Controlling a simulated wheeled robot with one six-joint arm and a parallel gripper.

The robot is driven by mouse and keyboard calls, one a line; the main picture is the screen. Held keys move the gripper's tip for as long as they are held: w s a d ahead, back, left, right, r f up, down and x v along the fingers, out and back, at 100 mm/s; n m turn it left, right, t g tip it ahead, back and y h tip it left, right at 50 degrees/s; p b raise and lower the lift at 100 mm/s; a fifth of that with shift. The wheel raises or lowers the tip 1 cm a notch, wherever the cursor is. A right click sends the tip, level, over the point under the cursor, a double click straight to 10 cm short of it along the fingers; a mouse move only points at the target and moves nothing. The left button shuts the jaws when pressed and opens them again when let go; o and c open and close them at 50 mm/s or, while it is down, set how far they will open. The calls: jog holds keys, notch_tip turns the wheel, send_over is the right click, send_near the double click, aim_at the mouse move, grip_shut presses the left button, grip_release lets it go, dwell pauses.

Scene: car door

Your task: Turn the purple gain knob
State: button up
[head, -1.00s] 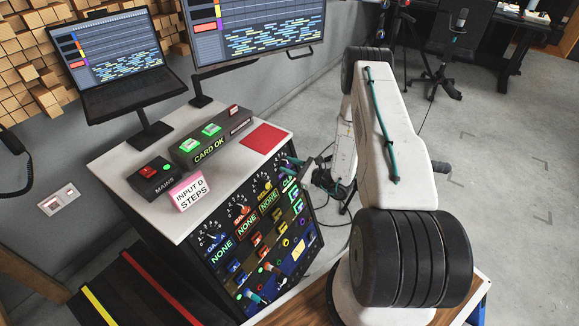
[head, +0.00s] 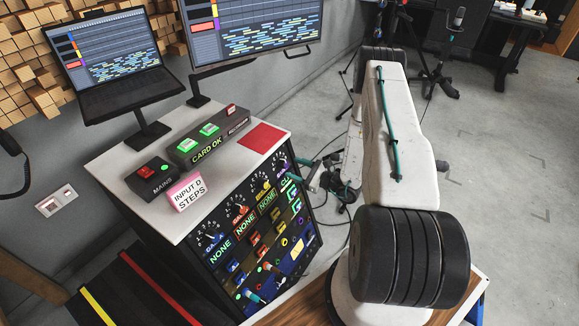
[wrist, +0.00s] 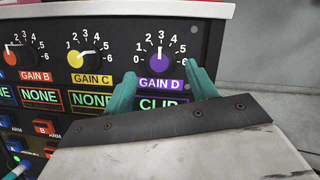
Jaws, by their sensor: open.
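The purple gain knob (wrist: 160,64), labelled GAIN D, is at the top right of the black panel in the wrist view. Its white pointer stands about straight up, near the 3. Below it, a green display (wrist: 158,103) reads CLIP, partly hidden by my gripper. My gripper (wrist: 162,86) is open and empty, its teal fingers apart in front of the panel, one at each side of the GAIN D label and a little below the knob. I cannot tell whether they touch the panel. In the head view the knob (head: 281,161) is small at the panel's right edge.
The yellow GAIN C knob (wrist: 76,59) and red GAIN B knob (wrist: 12,50) are to the left; the display under each reads NONE. Several coloured buttons and patch cables sit lower. A white top (head: 140,207) carries control boxes. Free floor lies right of the panel.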

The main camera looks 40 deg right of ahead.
jog(key=v, duration=0.4)
dwell(0.5)
jog(key=s+a+r+n+g+y, duration=0.3)
jog(key=s+a+r+n+g, duration=0.2)
jog(key=a+r+n+g, duration=0.4)
jog(key=s+a+r+n+g+y, duration=0.45)
jog(key=a+r+g, duration=0.2)
jog(key=r, duration=0.35)
jog(key=s+a+r+n+h, duration=0.3)
jog(key=s+r+n+h, duration=0.4)
jog(key=r, duration=0.6)
jog(key=s+a+r+n+h, duration=0.4)
jog(key=s+r+n+h, duration=0.3)
jog(key=s+r, duration=0.4)
notch_tip(320, 180, up, 2)
jog(key=shift+r+n+h, duration=0.15)
jog(key=shift+n+h, duration=0.2)
jog(key=shift+h, duration=0.2)
